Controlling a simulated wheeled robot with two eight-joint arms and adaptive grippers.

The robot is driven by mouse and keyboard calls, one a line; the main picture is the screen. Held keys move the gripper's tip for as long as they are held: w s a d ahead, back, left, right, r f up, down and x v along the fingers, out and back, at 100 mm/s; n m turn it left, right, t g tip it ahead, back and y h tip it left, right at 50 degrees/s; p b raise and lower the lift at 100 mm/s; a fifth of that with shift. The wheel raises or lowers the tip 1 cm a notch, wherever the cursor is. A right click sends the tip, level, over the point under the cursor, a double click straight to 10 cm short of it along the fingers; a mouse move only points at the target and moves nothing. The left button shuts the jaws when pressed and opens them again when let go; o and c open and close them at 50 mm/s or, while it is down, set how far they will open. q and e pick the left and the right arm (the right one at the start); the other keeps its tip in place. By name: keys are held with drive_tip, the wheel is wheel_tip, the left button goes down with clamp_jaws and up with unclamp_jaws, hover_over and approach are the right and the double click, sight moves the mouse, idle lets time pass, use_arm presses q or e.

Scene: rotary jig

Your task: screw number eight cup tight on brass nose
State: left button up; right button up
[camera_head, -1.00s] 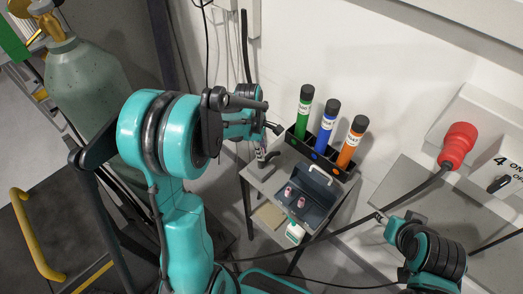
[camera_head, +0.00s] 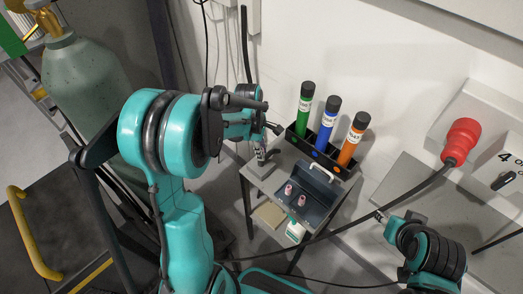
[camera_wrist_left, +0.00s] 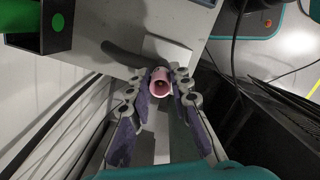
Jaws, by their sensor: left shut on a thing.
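My left gripper (camera_head: 261,155) is over the left end of the small grey table in the head view. In the left wrist view its two fingers (camera_wrist_left: 162,82) are shut on a pink cup (camera_wrist_left: 160,88), with the round open end facing the camera. A dark curved neck (camera_wrist_left: 122,53) runs up to the cup from a pale block on the table. The brass nose itself is hidden behind the cup and fingers, and I cannot read a number on the cup. My right gripper (camera_head: 381,217) is small, right of the table, and its jaws are unclear.
Two pink cups (camera_head: 301,200) stand in an open dark toolbox (camera_head: 320,186) on the table (camera_head: 256,183). A black rack with green, blue and orange tubes (camera_head: 326,122) stands behind. A dark cable runs across to a red plug (camera_head: 460,140). A gas cylinder (camera_head: 85,85) is at left.

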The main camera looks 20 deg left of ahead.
use_arm(q)
drive_tip(key=shift+f, duration=0.15)
drive_tip(key=m, duration=0.2)
drive_tip(key=shift+m+b, duration=0.3)
drive_tip(key=shift+b, duration=0.05)
drive_tip(key=m+g, duration=0.1)
drive_tip(key=m, duration=0.4)
drive_tip(key=shift+b, duration=0.35)
drive_tip(key=m, duration=0.3)
drive_tip(key=shift+y, duration=0.3)
